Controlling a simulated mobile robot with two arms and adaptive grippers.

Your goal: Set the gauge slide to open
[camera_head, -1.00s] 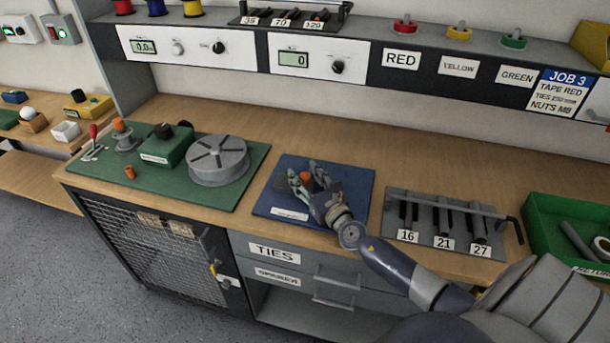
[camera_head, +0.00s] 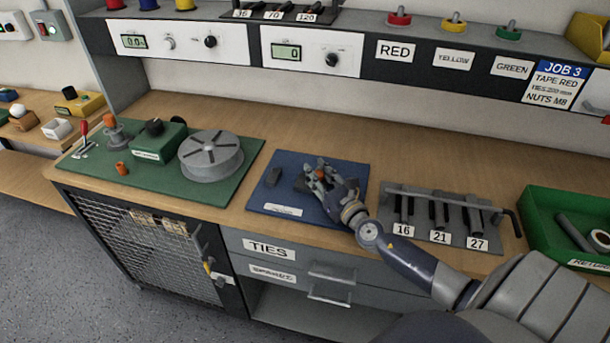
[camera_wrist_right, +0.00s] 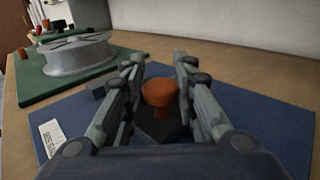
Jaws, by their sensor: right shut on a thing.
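The gauge slide is on a blue plate (camera_head: 268,200) on the bench. Its orange knob (camera_head: 321,174) sits on a dark base, which shows in the wrist view (camera_wrist_right: 158,126). My right gripper (camera_head: 318,176) comes in from the right and is shut around the knob, with a finger on each side in the wrist view (camera_wrist_right: 159,85). A small dark block (camera_head: 272,176) is on the plate, left of the knob and apart from it. A white label (camera_head: 283,210) on the plate is too small to read. My left gripper is not in view.
A green board (camera_head: 222,192) with a grey disc (camera_head: 211,156) is to the left. A grey rack (camera_head: 440,232) marked 16, 21 and 27 stands right of the plate, close to my right arm. A green bin (camera_head: 540,230) is farther right. The bench behind the plate is clear.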

